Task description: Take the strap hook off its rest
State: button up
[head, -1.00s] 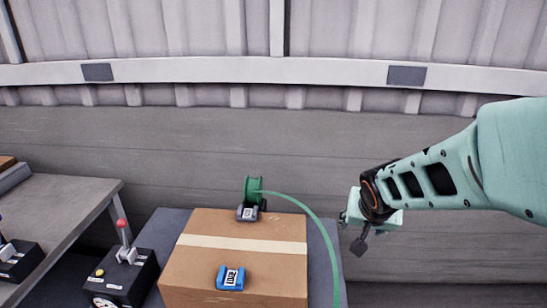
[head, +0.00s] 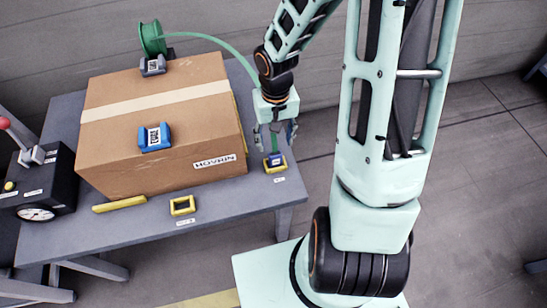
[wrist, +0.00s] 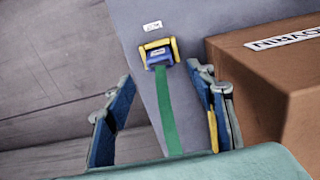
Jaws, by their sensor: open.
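The strap hook (head: 274,159) is a small blue piece on the end of a green strap (head: 219,42). It sits in its yellow rest (head: 283,168) at the right end of the grey table. In the wrist view the hook (wrist: 159,56) lies in the yellow rest (wrist: 172,43), with the strap running from it toward me. My gripper (head: 277,134) is open above the hook, fingers pointing down. In the wrist view the open fingers (wrist: 165,85) stand on both sides of the strap, apart from the hook.
A cardboard box (head: 160,105) stands close beside my gripper. It carries a blue corner piece (head: 154,137); a green strap reel (head: 152,38) is behind it. An empty yellow rest (head: 182,206) and yellow bar (head: 120,204) lie in front. A control box (head: 38,185) is at left.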

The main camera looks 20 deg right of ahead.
aim_at(275, 154)
notch_tip(275, 154, down, 9)
jog(key=shift+f+b, duration=0.15)
jog(key=shift+b, duration=1.1)
jog(key=shift+c, duration=0.2)
grip_shut()
